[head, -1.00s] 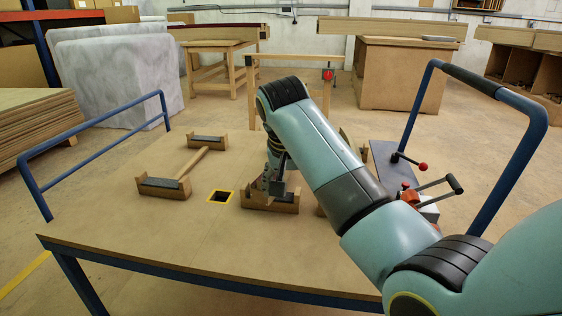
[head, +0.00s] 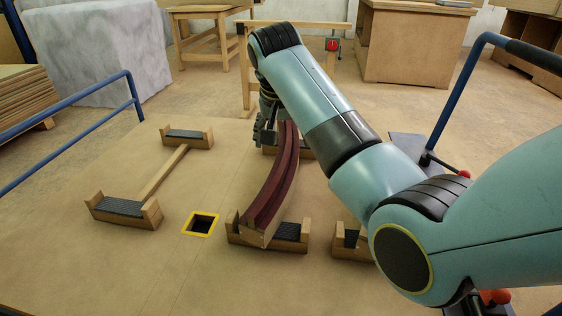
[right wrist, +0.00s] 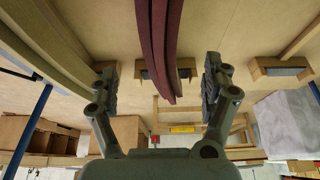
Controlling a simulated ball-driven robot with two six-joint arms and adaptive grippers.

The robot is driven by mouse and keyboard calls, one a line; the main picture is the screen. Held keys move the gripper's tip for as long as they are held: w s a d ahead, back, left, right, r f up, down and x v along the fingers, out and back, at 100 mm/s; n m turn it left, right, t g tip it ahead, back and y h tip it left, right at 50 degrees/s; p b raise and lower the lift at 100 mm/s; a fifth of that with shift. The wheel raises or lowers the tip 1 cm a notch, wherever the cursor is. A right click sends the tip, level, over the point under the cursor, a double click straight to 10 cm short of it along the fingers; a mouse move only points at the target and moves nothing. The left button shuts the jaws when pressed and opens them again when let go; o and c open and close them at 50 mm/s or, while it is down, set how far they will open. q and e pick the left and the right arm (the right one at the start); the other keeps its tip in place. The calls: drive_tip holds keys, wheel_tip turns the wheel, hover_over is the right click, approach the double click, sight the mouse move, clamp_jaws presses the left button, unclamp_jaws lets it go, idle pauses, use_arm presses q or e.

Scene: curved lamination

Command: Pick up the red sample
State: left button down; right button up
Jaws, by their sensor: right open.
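The red sample (head: 275,190) is a long, curved, dark red strip in the head view. Its near end rests on a wooden cradle with a dark pad (head: 288,232), and it runs back toward a second cradle (head: 306,150). My right gripper (head: 268,128) is at its far part, partly hidden by my arm. In the right wrist view the red sample (right wrist: 162,45) lies between the two spread fingers of my right gripper (right wrist: 160,78), with a gap on both sides. The gripper is open. My left gripper is not in view.
A pale curved strip (right wrist: 45,45) lies beside the red sample in the right wrist view. Another wooden cradle (head: 350,241) stands to the right. Left are a yellow-edged square hole (head: 201,223) and an empty cradle pair joined by a bar (head: 165,172). Blue rails flank the table.

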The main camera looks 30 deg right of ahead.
sight(286, 154)
drive_tip(key=b+x, duration=0.1)
drive_tip(key=x, duration=0.2)
drive_tip(key=shift+f, duration=0.35)
drive_tip(key=x, duration=0.1)
drive_tip(key=b+x, duration=0.1)
drive_tip(key=x, duration=0.1)
drive_tip(key=b+x, duration=0.1)
drive_tip(key=shift+w+d+f, duration=0.1)
drive_tip(key=shift+w+d, duration=0.3)
drive_tip(key=shift+w+d+f, duration=0.1)
drive_tip(key=shift+f, duration=0.2)
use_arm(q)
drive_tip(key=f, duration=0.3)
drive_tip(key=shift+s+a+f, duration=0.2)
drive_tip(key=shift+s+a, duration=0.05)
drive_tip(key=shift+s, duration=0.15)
use_arm(e)
drive_tip(key=c, duration=1.3)
clamp_jaws()
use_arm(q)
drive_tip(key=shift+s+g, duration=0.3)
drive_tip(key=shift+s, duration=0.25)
use_arm(e)
drive_tip(key=shift+r, duration=0.1)
